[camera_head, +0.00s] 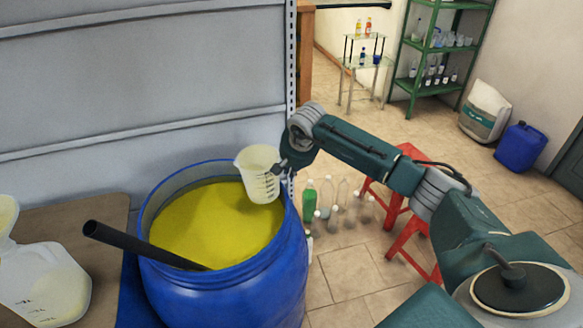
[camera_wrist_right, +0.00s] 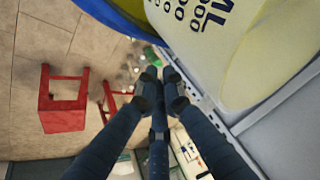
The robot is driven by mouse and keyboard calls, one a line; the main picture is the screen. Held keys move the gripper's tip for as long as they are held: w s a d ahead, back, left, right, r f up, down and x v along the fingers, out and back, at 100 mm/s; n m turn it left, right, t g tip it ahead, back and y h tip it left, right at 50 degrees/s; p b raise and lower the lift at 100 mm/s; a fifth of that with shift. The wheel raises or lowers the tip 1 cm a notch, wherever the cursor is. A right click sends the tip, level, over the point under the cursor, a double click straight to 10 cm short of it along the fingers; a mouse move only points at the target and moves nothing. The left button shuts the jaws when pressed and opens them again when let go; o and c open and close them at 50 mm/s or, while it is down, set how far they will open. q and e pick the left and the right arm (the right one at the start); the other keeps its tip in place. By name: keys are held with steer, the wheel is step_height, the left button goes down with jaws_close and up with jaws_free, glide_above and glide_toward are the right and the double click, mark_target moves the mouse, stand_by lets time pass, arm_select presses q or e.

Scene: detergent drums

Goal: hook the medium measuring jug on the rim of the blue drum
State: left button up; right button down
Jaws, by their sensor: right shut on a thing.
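The white translucent measuring jug (camera_head: 259,178), with dark graduation marks, is upright at the right back rim of the blue drum (camera_head: 225,292). Its body overlaps the drum's opening, above yellow liquid (camera_head: 205,222). I cannot tell whether it touches the rim. My right gripper (camera_head: 281,168) is shut on the jug at its right side, where the handle is mostly hidden. In the right wrist view the fingers (camera_wrist_right: 160,82) meet below the large, close jug (camera_wrist_right: 214,32), and the blue drum (camera_wrist_right: 108,16) shows at the top. My left gripper is not in view.
A black pipe (camera_head: 140,243) leans out of the drum at the left. A jug-like container (camera_head: 42,283) stands on a brown surface at left. Several bottles (camera_head: 330,197) and red stools (camera_head: 407,238) stand right of the drum. A grey panelled wall is behind.

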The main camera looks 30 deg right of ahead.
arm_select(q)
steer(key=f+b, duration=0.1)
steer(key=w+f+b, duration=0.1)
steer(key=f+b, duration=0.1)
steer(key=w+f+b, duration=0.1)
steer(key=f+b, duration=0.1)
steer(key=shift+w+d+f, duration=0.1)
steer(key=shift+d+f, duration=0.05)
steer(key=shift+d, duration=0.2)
arm_select(e)
step_height(320, 180, down, 9)
steer(key=shift+s+f, duration=0.1)
steer(key=shift+s, duration=0.05)
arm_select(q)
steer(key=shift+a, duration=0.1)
arm_select(e)
steer(key=shift+a, duration=0.15)
stand_by(0.3)
